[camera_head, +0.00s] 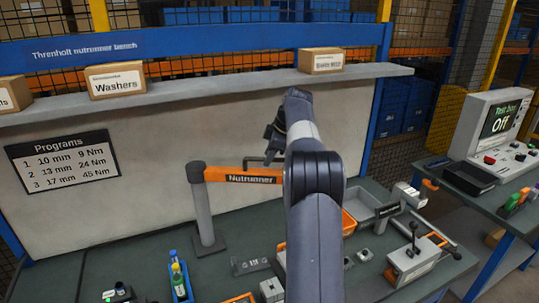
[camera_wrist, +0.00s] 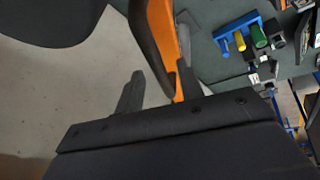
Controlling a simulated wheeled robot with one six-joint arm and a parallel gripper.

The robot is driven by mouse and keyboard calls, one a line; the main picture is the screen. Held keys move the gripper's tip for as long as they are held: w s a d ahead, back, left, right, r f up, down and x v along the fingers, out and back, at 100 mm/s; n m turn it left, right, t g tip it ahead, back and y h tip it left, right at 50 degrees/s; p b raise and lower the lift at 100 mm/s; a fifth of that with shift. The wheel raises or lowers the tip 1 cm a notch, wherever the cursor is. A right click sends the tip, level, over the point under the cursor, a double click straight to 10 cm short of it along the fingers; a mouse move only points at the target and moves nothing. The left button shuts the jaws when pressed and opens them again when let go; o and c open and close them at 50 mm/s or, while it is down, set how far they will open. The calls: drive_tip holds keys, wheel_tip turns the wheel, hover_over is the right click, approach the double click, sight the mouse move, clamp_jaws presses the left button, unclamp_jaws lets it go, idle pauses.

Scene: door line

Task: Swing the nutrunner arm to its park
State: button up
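The nutrunner arm is an orange bar (camera_head: 242,176) labelled "Nutrunner". In the head view it runs right from a grey upright post (camera_head: 203,210) on the bench, and its right end is hidden behind my arm. A thin dark handle (camera_head: 250,160) rises from the bar. In the wrist view the orange bar (camera_wrist: 163,25) and a dark bar (camera_wrist: 150,45) pass down toward my gripper (camera_wrist: 158,80). Its fingers stand apart, with a gap beside the left finger; the dark bar lies nearer the right finger. I cannot tell if they touch. No park rest is clearly identifiable.
A shelf (camera_head: 200,84) with boxes runs above. A console (camera_head: 495,130) reading "Off" stands at right.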

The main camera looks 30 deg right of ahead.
drive_tip(key=shift+r, duration=0.1)
drive_tip(key=v, duration=1)
drive_tip(key=shift+s+r, duration=0.2)
drive_tip(key=shift+r, duration=0.05)
drive_tip(key=shift+d, duration=0.1)
drive_tip(key=x, duration=1)
drive_tip(key=shift+w+f, duration=0.15)
drive_tip(key=shift+f, duration=0.2)
drive_tip(key=shift+r, duration=0.1)
drive_tip(key=shift+f, duration=0.2)
drive_tip(key=shift+s+a+r+m, duration=0.1)
drive_tip(key=shift+s+a+m, duration=0.2)
drive_tip(key=shift+s+a, duration=0.15)
idle(1.1)
drive_tip(key=shift+a+r, duration=0.1)
drive_tip(key=shift+r, duration=0.05)
